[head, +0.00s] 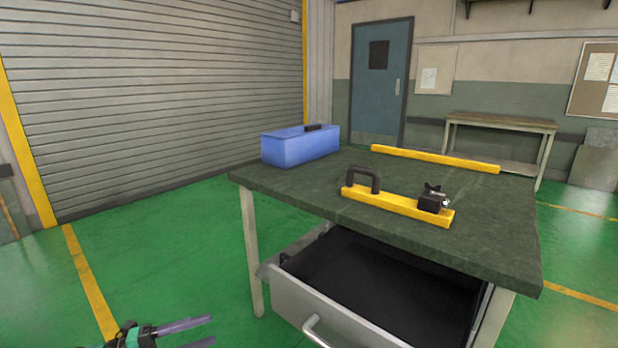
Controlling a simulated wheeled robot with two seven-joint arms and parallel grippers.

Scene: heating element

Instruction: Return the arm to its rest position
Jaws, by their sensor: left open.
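My left gripper (198,333) shows at the bottom left edge of the head view. Its two fingers are apart with nothing between them. It is low over the green floor, to the left of the table and clear of it. The rest of my left arm is cut off by the frame edge. My right gripper is not in view.
A dark-topped table (300,193) has its front drawer (340,318) pulled open; the drawer looks empty. On top are a blue box (300,150), a yellow bar (435,158), and a yellow bar with black handle and clamp (392,202). Floor at left is free.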

